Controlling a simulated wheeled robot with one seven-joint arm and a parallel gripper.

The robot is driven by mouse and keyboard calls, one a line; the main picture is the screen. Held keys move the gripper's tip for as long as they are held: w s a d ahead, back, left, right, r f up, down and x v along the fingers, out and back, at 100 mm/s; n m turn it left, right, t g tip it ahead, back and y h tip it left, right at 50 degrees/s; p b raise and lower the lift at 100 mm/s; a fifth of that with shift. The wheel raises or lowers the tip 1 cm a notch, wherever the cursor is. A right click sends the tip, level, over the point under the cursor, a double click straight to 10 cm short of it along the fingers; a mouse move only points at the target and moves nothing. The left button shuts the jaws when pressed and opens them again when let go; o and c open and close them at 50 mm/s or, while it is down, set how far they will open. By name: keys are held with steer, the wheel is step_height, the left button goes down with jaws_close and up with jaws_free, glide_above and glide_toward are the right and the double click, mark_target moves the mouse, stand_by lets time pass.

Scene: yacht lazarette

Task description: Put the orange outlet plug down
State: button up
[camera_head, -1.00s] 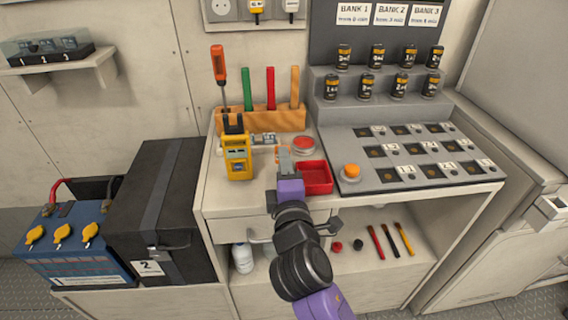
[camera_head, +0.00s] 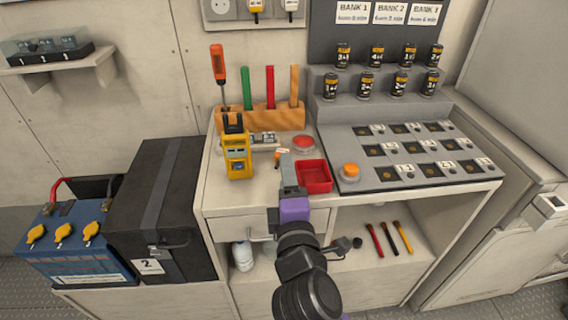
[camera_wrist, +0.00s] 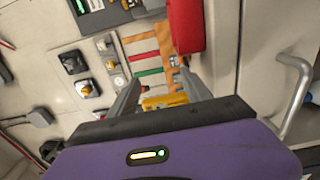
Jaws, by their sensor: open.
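The orange outlet plug (camera_head: 281,153) shows as a small orange and white shape on the worktop, just beyond my gripper and left of the red tray. Its outline is too small to make out fully. My gripper (camera_head: 287,162) is low over the front of the worktop, open, with its jaws apart and nothing visibly held. In the wrist view my gripper (camera_wrist: 158,95) shows two spread grey fingers. A yellow and orange patch shows between them, but I cannot tell the plug apart there.
The red tray (camera_head: 327,188) is close right of my gripper. The yellow tester (camera_head: 238,157) stands to the left. Behind are the wooden tool rack (camera_head: 262,119) and a red-topped round dish (camera_head: 303,143). The slotted grey panel (camera_head: 425,182) fills the right. An outlet strip (camera_head: 235,22) is on the wall.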

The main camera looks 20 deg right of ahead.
steer(key=s+a+f+m+g+y, duration=0.1)
steer(key=s+f+m+y, duration=0.15)
steer(key=s+f, duration=0.55)
steer(key=s+a+f+m+g+y, duration=0.1)
steer(key=s+f+y, duration=0.3)
steer(key=s, duration=0.7)
steer(key=s+d+m, duration=0.1)
steer(key=s+m, duration=0.4)
steer(key=s, duration=0.4)
steer(key=s+d+r+m, duration=0.1)
steer(key=s+m, duration=0.5)
steer(key=s, duration=0.3)
steer(key=shift+s+d+r+g+h, duration=0.3)
steer(key=shift+s+h, duration=0.05)
steer(key=shift+h, duration=0.1)
step_height(320, 180, up, 9)
steer(key=p, duration=0.8)
steer(key=shift+p, duration=0.35)
